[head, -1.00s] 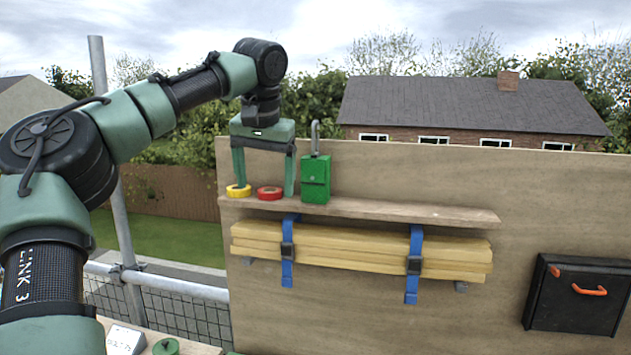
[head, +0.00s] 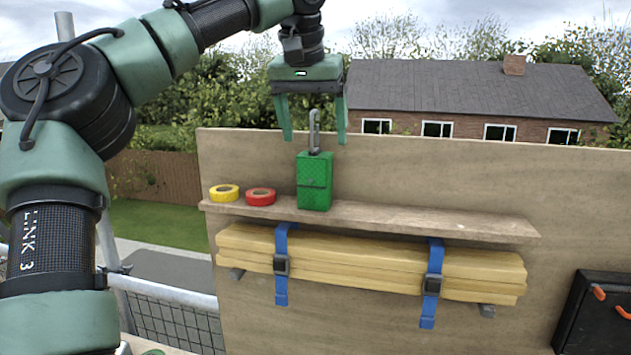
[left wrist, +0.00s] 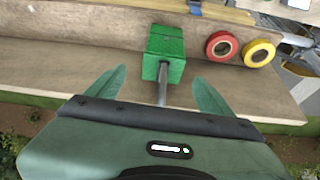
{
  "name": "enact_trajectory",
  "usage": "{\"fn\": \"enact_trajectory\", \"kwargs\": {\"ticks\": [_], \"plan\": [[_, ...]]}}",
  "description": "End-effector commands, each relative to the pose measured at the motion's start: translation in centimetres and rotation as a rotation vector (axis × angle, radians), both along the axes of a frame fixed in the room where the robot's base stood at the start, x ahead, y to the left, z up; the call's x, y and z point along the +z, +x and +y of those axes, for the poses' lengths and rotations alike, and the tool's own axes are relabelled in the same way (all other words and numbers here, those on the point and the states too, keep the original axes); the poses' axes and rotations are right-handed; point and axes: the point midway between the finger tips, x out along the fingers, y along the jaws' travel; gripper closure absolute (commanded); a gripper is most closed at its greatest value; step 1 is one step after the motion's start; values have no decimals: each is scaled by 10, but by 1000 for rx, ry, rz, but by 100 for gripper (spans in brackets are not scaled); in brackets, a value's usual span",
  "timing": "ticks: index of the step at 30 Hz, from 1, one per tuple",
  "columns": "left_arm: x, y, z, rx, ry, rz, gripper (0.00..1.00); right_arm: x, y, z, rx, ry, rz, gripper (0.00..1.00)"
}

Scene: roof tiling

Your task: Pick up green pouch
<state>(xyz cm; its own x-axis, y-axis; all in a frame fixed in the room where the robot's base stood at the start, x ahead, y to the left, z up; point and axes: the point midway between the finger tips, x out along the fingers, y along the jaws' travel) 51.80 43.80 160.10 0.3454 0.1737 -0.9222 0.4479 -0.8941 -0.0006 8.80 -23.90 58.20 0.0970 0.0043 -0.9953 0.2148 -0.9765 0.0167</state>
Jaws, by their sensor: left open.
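The green pouch (head: 314,181) stands upright on a wooden shelf (head: 400,215), with a grey metal hook or clip rising from its top. My left gripper (head: 314,138) is open above the pouch, fingers pointing down on either side of the grey hook. In the left wrist view the pouch (left wrist: 163,53) lies ahead, between and beyond the open fingertips (left wrist: 156,80), and the fingers appear not to touch it. My right gripper does not show in either view.
A red tape roll (head: 261,197) and a yellow tape roll (head: 224,193) lie on the shelf left of the pouch. Strapped timber (head: 370,262) hangs below the shelf. A black case (head: 597,315) is at the right. The shelf right of the pouch is clear.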

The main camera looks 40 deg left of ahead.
Motion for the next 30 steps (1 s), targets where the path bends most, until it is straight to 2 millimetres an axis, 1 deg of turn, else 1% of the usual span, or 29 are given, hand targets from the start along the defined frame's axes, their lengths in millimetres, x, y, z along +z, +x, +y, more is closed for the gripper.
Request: {"fn": "enact_trajectory", "kwargs": {"ticks": [1,3,6,10,15,17,20,21,23,24,26,30], "plan": [[-6,2,2,-1,-1,4,18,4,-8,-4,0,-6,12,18],[-16,5,4,-1,-1,5,18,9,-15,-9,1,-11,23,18],[-31,10,7,0,-1,5,18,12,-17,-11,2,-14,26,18],[-41,14,9,1,0,1,18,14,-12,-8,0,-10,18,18],[-44,15,9,3,1,1,18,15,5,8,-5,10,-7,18],[-44,15,9,2,1,2,18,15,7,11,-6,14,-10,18],[-44,15,9,2,1,2,43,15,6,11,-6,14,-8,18],[-44,14,9,1,0,1,54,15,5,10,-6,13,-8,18],[-43,15,9,1,0,1,71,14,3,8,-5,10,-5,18],[-43,15,9,1,0,0,82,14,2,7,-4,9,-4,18],[-43,15,9,2,1,1,99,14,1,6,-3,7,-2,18],[-42,15,9,2,1,-2,100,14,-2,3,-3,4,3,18]]}}
